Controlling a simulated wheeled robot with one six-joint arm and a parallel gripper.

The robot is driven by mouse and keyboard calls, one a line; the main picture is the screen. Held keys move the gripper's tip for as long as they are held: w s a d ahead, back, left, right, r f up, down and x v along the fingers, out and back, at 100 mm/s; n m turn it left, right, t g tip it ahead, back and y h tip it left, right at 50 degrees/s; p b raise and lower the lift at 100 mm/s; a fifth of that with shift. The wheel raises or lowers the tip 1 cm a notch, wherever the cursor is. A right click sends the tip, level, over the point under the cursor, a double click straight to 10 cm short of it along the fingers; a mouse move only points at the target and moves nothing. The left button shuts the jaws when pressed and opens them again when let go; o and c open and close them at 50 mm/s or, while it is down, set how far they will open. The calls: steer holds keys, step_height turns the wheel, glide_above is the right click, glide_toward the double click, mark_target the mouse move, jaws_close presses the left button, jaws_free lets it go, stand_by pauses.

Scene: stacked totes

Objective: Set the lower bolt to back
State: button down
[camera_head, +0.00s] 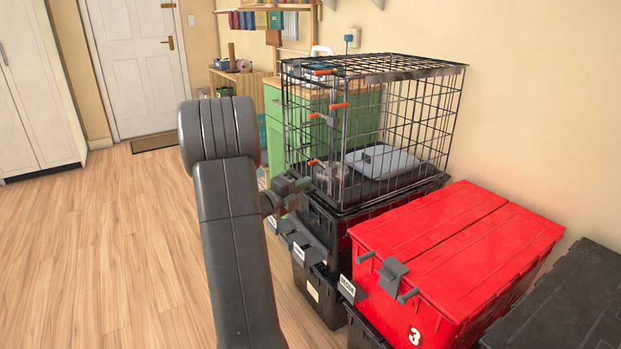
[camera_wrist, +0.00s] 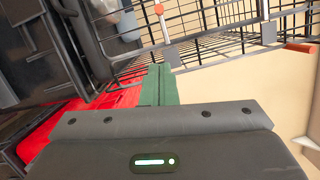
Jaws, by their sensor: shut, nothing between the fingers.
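The wire crate (camera_head: 373,120) stands on stacked black totes, with orange-tipped bolts on its door side. The lower bolt (camera_head: 313,162) has its orange tip near the bottom of that side, close to a grey plate. My gripper (camera_head: 300,184) is just below and left of that tip, in front of the crate; contact cannot be told. In the wrist view my green fingers (camera_wrist: 158,84) are together and empty. An orange knob (camera_wrist: 159,9) on a rod shows beyond them, apart from them in the picture. Which bolt it belongs to, and its exact setting, I cannot tell.
A red tote (camera_head: 455,255) with a grey latch stands right of the crate, beside a dark tote (camera_head: 565,305). A green cabinet (camera_head: 273,125) is behind the crate. A grey-white item (camera_head: 383,160) lies inside it. The wooden floor on the left is clear.

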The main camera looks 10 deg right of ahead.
steer(key=v, duration=0.5)
steer(key=shift+r, duration=0.15)
steer(key=shift+d, duration=0.1)
